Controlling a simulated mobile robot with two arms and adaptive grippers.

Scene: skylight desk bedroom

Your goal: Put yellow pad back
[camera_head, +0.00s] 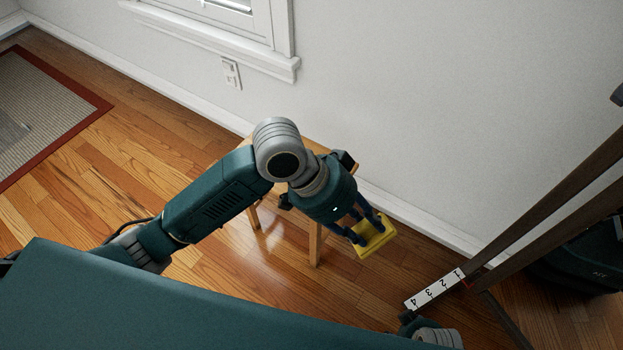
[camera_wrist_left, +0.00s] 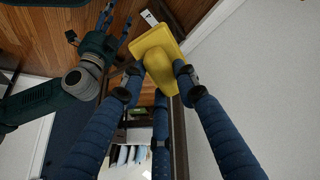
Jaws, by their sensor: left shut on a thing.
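My left gripper (camera_head: 370,229) is shut on a yellow pad (camera_head: 379,241) and holds it in the air, in front of the white wall. In the left wrist view the yellow pad (camera_wrist_left: 155,50) sits between the blue fingertips, its broad end pointing up in the picture. A white strip numbered 1 to 4 (camera_head: 435,289) is on a dark wooden frame (camera_head: 560,190), right of and below the pad in the head view. My right gripper (camera_wrist_left: 115,28) shows at the upper left of the wrist view, its blue fingers apart and empty.
A light wooden stool (camera_head: 315,243) stands under and behind my left arm, close to the wall. A dark case (camera_head: 580,262) lies behind the wooden frame at the right. A red-edged rug (camera_head: 85,115) lies at the far left. Bare wooden floor lies between rug and stool.

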